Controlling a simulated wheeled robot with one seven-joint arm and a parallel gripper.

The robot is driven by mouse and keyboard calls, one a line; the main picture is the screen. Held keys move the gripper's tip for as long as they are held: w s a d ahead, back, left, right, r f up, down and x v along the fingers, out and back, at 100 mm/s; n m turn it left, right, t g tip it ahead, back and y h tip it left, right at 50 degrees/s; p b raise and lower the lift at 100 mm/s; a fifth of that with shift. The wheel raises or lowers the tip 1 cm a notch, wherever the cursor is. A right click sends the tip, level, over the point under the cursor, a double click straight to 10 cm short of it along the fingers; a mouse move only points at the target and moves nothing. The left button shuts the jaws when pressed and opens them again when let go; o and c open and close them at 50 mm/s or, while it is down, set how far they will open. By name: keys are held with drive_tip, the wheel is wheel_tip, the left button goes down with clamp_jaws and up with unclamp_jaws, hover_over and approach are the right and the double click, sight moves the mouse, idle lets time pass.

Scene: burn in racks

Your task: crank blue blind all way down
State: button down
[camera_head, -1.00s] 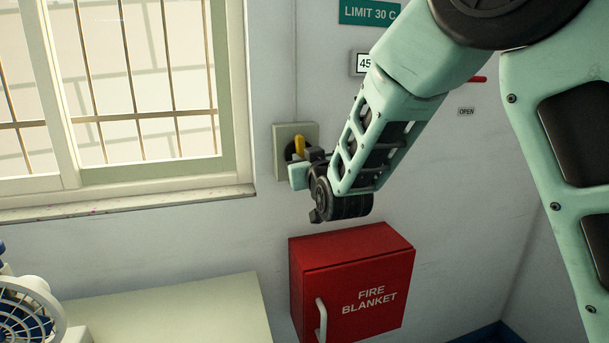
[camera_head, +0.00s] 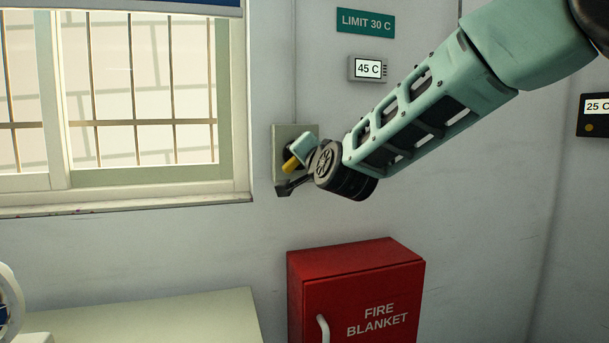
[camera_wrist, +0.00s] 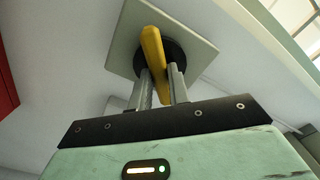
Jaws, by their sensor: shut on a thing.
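The blue blind's lower edge (camera_head: 170,4), with a pale bar below the blue, shows at the top of the window in the head view. The rest of it is above the frame. The yellow crank handle (camera_head: 291,164) sits on a square grey wall plate (camera_head: 281,142) right of the window. My gripper (camera_head: 292,160) is shut on the handle. In the wrist view the yellow handle (camera_wrist: 152,52) stands between the two grey fingers of my gripper (camera_wrist: 161,88), in front of a dark round hub on the plate (camera_wrist: 195,42).
A red fire blanket box (camera_head: 355,290) hangs on the wall below my gripper. The barred window (camera_head: 140,100) and its sill are at left. A pale tabletop (camera_head: 150,320) is at lower left. Signs and a 45 C display (camera_head: 367,68) are above my forearm.

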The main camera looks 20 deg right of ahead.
drive_tip(key=shift+a+f+m+b, duration=0.1)
drive_tip(key=shift+m+b, duration=3.05)
drive_tip(key=shift+m, duration=0.3)
drive_tip(key=shift+f+m+b, duration=0.1)
drive_tip(key=shift+m+b, duration=3.05)
drive_tip(key=shift+m, duration=0.3)
drive_tip(key=c, duration=1.3)
unclamp_jaws()
drive_tip(key=shift+r, duration=0.1)
drive_tip(key=shift+s, duration=0.15)
